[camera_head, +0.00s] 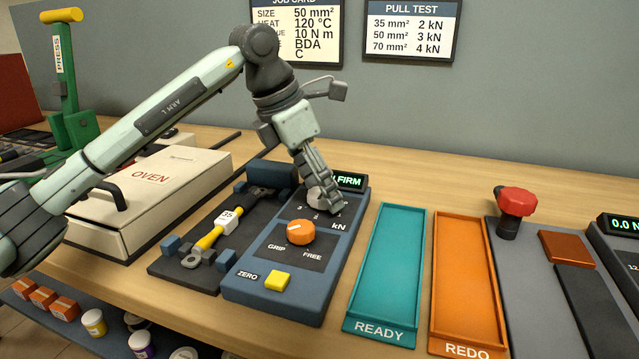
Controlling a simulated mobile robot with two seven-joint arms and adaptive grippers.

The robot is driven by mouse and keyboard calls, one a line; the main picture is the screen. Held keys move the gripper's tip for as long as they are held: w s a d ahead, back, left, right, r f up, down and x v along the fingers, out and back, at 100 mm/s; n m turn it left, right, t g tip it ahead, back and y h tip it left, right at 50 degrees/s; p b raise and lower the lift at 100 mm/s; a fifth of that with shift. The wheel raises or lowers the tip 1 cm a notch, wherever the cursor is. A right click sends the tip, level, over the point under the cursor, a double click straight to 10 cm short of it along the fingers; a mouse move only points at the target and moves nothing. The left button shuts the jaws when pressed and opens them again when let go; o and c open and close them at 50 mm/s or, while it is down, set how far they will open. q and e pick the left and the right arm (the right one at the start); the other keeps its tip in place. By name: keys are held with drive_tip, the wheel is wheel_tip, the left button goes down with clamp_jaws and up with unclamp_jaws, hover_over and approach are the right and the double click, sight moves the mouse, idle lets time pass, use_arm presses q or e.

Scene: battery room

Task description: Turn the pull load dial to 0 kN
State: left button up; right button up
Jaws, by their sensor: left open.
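The pull load dial (316,197) is a pale knob on the upper part of the blue pull tester (254,286), above the kN mark. My left gripper (329,207) comes down over the dial from above, open, with its fingers at the dial. They hide much of the dial and its scale, so I cannot read its setting or tell whether the fingers touch it. A green-lit display (350,181) behind the dial is partly covered by the gripper and shows "FIRM". My right gripper is not in view.
The tester also carries an orange GRIP/FREE knob (300,232) and a yellow ZERO button (277,280). A cable with a yellow sleeve (208,239) lies left. The teal READY tray (382,327) and orange REDO tray (462,334) at right are empty. An oven (150,185) stands left.

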use_arm(q)
drive_tip(key=shift+c, duration=0.7)
drive_tip(key=c, duration=1)
